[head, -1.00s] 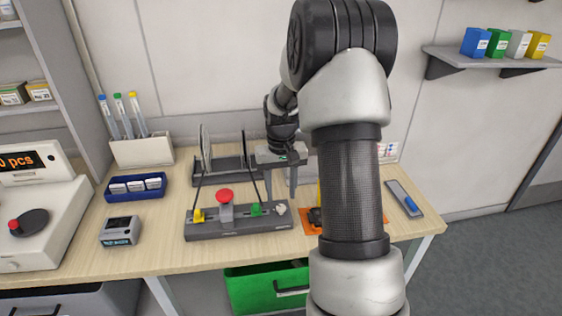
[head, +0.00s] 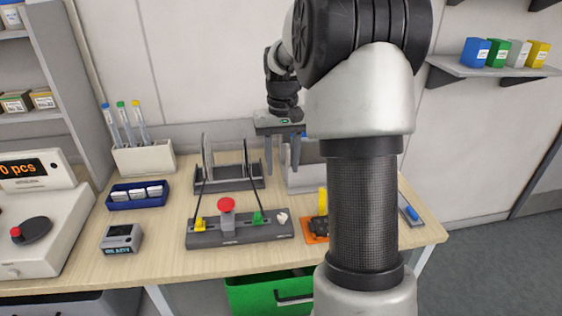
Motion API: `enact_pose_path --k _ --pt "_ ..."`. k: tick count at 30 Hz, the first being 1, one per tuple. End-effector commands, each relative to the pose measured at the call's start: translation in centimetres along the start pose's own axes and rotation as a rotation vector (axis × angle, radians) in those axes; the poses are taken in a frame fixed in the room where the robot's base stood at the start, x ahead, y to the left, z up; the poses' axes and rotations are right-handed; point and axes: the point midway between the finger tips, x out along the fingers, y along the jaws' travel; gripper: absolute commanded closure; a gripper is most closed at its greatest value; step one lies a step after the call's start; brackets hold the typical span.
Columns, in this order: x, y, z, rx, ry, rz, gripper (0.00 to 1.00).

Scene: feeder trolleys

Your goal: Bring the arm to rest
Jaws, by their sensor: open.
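My gripper (head: 282,158) hangs from my arm above the back part of the wooden table (head: 165,232). Its two fingers point down and are apart, with nothing seen between them. It is just right of the dark rack (head: 228,184) and in front of a pale grey box (head: 308,170). Whether a fingertip touches anything cannot be told. My arm covers part of the table's right side.
A grey bar (head: 240,236) with a red knob (head: 227,205) stands mid-table. An orange tray (head: 313,239) is partly hidden by my arm. A blue tray (head: 138,194), a small grey device (head: 121,238) and a pen holder (head: 144,158) stand left. A green bin (head: 262,293) is below.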

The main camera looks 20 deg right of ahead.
Motion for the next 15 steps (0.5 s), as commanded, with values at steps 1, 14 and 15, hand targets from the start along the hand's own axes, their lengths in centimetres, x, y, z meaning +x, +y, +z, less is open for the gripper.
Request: enact_pose_path --k 1,14,15 --pt "0.0 0.0 0.0 0.000 0.000 0.000 0.58" --pt "-6.5 -2.9 4.7 -0.059 0.101 0.013 0.58" --pt "-7.9 -3.6 6.2 -0.075 0.130 0.014 0.58"
